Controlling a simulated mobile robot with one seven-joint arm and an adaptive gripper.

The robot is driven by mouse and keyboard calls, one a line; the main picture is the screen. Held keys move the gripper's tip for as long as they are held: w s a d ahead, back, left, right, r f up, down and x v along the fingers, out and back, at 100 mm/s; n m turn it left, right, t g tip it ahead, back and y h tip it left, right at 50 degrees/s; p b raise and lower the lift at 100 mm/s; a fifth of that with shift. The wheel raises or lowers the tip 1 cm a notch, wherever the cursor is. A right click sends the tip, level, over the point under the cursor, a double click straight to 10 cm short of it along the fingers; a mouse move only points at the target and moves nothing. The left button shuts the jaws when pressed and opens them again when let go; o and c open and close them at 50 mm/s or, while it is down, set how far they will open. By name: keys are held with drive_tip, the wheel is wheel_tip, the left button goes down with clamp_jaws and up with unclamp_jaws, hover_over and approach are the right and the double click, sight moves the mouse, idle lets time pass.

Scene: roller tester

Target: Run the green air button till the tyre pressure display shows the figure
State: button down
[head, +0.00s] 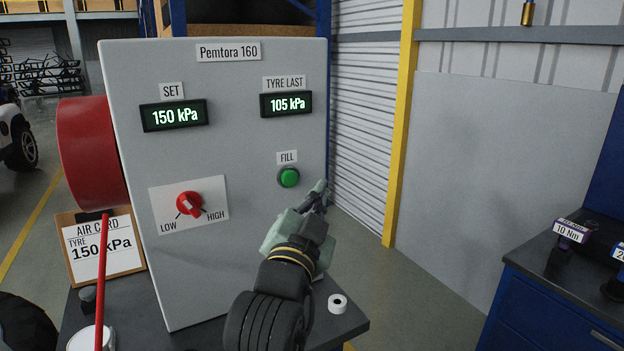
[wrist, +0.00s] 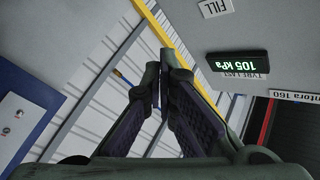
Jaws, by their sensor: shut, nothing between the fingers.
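The grey panel box (head: 245,240) labelled Pemtora 160 stands on the bench. The green air button (head: 289,178) sits under the FILL label (head: 287,157). The TYRE LAST display (head: 286,104) reads 105 kPa and also shows in the wrist view (wrist: 238,64). The SET display (head: 174,115) reads 150 kPa. The air card (head: 101,247) reads tyre 150 kPa. The red knob (head: 189,204) sits between LOW and HIGH; its exact setting is unclear. My gripper (head: 320,188) is shut and empty, to the right of and slightly below the button, apart from it. The button is not visible in the wrist view.
A red reel (head: 90,153) is on the box's left side. A white tape roll (head: 337,303) lies on the bench's front right. A blue cabinet (head: 560,300) with labelled tools stands at right. The floor between bench and cabinet is clear.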

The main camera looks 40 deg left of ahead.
sight(296, 181)
drive_tip(key=shift+w+d+f+m, duration=0.3)
drive_tip(key=shift+w+d+f, duration=0.1)
drive_tip(key=shift+f, duration=0.15)
drive_tip(key=shift+a, duration=0.1)
drive_tip(key=shift+w+a, duration=0.55)
drive_tip(key=shift+a, duration=0.8)
drive_tip(key=shift+w+a, duration=0.6)
drive_tip(key=shift+a, duration=0.7)
drive_tip(key=shift+w+a, duration=0.55)
drive_tip(key=shift+a, duration=0.8)
drive_tip(key=shift+a+b, duration=0.15)
drive_tip(key=shift+b, duration=0.15)
drive_tip(key=shift+w+a, duration=0.15)
drive_tip(key=shift+a, duration=0.1)
drive_tip(key=shift+w+a, duration=0.15)
drive_tip(key=shift+a, duration=0.25)
drive_tip(key=shift+s+d, duration=0.35)
drive_tip(key=shift+d, duration=0.45)
